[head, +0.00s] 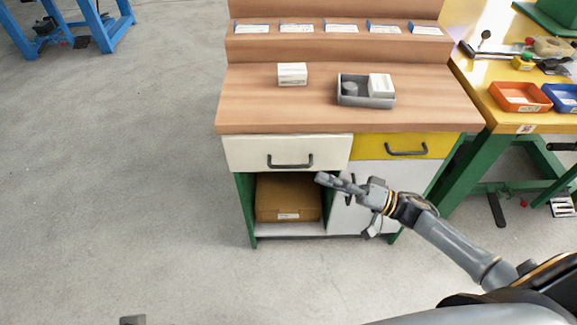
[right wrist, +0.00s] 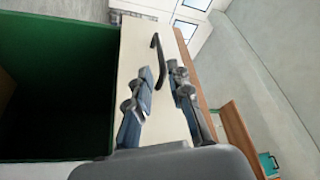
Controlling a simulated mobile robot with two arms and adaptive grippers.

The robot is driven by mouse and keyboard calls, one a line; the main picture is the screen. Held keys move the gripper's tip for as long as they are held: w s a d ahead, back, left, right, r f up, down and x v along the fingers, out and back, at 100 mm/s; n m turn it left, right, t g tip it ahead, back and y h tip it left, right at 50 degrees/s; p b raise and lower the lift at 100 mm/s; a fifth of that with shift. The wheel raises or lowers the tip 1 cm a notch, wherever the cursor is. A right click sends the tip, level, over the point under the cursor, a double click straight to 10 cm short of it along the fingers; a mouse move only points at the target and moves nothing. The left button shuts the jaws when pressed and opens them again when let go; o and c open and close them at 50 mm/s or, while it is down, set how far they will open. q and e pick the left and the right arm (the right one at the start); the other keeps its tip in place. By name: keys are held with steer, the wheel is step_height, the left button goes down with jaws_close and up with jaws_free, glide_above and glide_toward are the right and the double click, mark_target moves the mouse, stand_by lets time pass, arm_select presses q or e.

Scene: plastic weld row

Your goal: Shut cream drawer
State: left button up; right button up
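The cream drawer (head: 250,152) is at the upper left of the bench front, with a dark bar handle (head: 290,164). Its front reaches lower in the head view than the yellow drawer beside it; its inside is hidden, so I cannot tell how far out it stands. My right gripper (head: 336,180) is just below and right of the handle. In the right wrist view the gripper (right wrist: 162,78) has its fingers apart and empty, with the cream front (right wrist: 133,42) and handle (right wrist: 158,58) beyond them. A small grey piece at the bottom left edge may be my left gripper (head: 132,320).
The yellow drawer (head: 375,146) is to the right. Below the cream drawer, an open compartment holds a brown box (head: 287,198). On the wooden top (head: 250,110) are a white box (head: 292,74) and a grey tray (head: 365,101).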

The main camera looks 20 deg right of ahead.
mark_target(290, 166)
steer(key=x, duration=0.9)
steer(key=shift+w+a+b, duration=0.25)
steer(key=shift+a+b, duration=0.05)
steer(key=shift+b, duration=0.05)
steer(key=shift+c, duration=0.4)
jaws_close()
